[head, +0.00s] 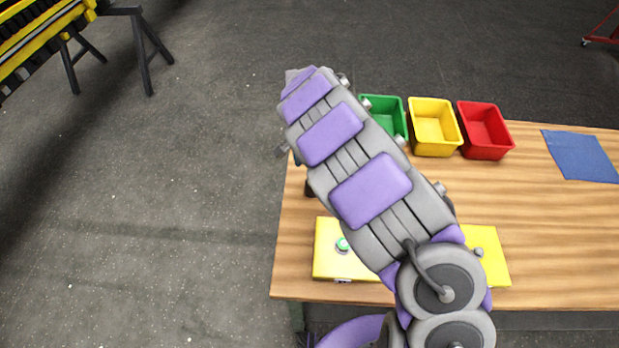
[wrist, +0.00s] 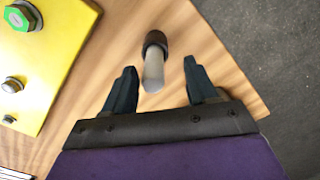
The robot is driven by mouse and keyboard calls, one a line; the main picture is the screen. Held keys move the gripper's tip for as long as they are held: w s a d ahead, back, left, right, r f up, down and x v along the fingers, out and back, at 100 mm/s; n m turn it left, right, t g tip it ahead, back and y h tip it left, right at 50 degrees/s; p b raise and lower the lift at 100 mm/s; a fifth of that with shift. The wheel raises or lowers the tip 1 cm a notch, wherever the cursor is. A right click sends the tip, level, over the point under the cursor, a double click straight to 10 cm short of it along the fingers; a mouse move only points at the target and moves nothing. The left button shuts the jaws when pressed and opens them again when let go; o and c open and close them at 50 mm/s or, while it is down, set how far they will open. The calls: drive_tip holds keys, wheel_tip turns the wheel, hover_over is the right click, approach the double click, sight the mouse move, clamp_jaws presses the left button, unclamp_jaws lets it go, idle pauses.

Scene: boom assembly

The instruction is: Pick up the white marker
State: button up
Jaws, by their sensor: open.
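The white marker (wrist: 153,72) shows in the wrist view, with a white body and a dark brown or black end at the top. It is over the wooden table (wrist: 200,30), near the table's edge. My gripper (wrist: 161,78) is open, with one dark finger on each side of the marker's white part. Neither finger visibly touches it. I cannot tell the marker's height relative to the fingers. In the head view my arm hides the marker and the gripper's fingers.
A yellow board (head: 326,262) with bolts lies on the table, partly behind my arm. Green (head: 390,108), yellow (head: 433,122) and red (head: 486,128) bins stand at the back. A blue mat (head: 582,156) lies at the right. The tabletop between is clear.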

drive_tip(key=f, duration=0.1)
drive_tip(key=d+f, duration=0.1)
drive_tip(key=f, duration=0.1)
drive_tip(key=d+f+b, duration=0.1)
drive_tip(key=f, duration=0.1)
drive_tip(key=shift+w, duration=0.1)
drive_tip(key=shift+a, duration=0.35)
drive_tip(key=shift+c, duration=0.2)
drive_tip(key=shift+a, duration=0.3)
drive_tip(key=c, duration=0.3)
drive_tip(key=shift+d, duration=0.35)
drive_tip(key=c, duration=0.6)
clamp_jaws()
